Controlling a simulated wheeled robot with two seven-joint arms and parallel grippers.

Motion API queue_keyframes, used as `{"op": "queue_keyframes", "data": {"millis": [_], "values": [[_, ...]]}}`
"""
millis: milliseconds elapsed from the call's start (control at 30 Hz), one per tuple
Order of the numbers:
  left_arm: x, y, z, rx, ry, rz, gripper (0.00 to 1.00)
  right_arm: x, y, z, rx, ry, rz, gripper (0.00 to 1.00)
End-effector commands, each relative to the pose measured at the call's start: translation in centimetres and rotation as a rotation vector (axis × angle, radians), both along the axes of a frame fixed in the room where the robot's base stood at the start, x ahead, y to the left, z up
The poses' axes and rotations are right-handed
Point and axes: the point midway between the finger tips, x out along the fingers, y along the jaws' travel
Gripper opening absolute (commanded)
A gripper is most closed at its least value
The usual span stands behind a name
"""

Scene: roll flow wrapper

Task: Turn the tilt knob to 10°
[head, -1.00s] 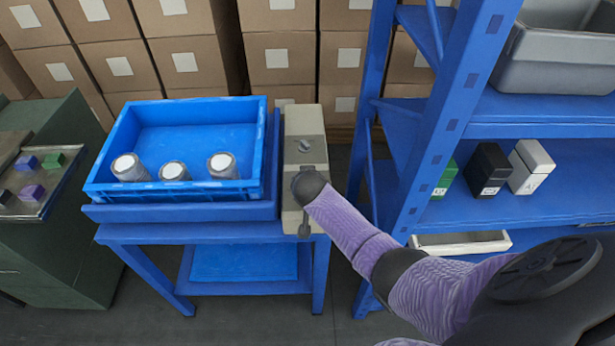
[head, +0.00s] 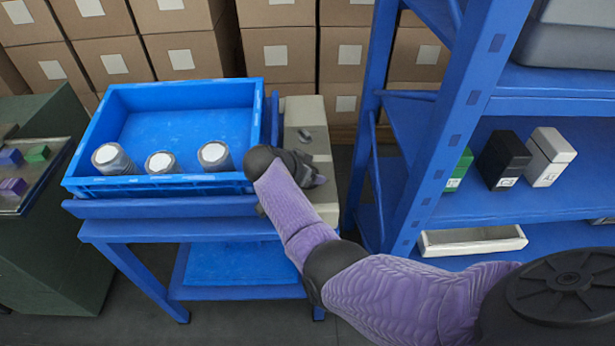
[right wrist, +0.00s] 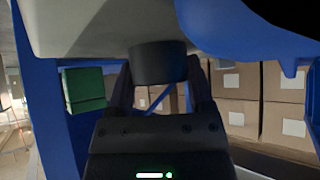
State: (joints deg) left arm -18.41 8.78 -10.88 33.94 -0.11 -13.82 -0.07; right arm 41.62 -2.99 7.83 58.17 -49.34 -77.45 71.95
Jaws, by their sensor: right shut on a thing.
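The beige control box (head: 304,112) stands at the right end of the blue table, beside the blue crate. My right arm reaches over its front part, and my right gripper (head: 316,178) is at its near end. In the right wrist view a dark round knob (right wrist: 158,63), seemingly the tilt knob, sticks out from the pale box face (right wrist: 100,25). My right gripper (right wrist: 160,90) has one finger on each side of the knob and is shut on it. No scale or angle mark is readable. My left gripper is not in view.
The blue crate (head: 185,93) holds several cylindrical rolls (head: 214,156). A blue shelf rack (head: 455,125) stands close on the right with small boxes (head: 503,160). A green cabinet (head: 45,235) is at the left. Cardboard boxes (head: 280,55) fill the back.

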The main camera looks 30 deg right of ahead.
Motion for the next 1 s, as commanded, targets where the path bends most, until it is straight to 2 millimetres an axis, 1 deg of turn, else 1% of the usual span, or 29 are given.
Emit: {"op": "queue_keyframes", "data": {"millis": [33,200,400,667,700,767,800,833,1000], "values": [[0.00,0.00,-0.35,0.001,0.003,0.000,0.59,0.04,0.02,-0.19,0.001,0.000,-0.012,0.08],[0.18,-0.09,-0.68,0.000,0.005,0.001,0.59,0.00,-0.07,-0.03,0.001,-0.003,-0.049,0.09],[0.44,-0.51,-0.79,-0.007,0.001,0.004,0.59,0.00,-0.16,0.14,0.001,-0.006,-0.062,0.11],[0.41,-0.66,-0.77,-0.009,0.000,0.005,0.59,0.02,-0.24,0.25,0.000,-0.007,-0.064,0.11],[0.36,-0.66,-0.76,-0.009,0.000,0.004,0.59,0.04,-0.26,0.28,0.000,-0.009,-0.064,0.76],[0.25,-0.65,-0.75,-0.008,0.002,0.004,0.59,0.06,-0.28,0.30,-0.001,-0.010,-0.063,0.89],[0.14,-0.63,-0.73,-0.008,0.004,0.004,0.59,0.09,-0.29,0.33,-0.002,-0.010,-0.063,0.97],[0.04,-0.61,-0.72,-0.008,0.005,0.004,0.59,0.10,-0.30,0.35,-0.003,-0.011,-0.062,1.00],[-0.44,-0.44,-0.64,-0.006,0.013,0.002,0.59,0.17,-0.36,0.46,-0.005,-0.015,-0.061,1.00]]}}
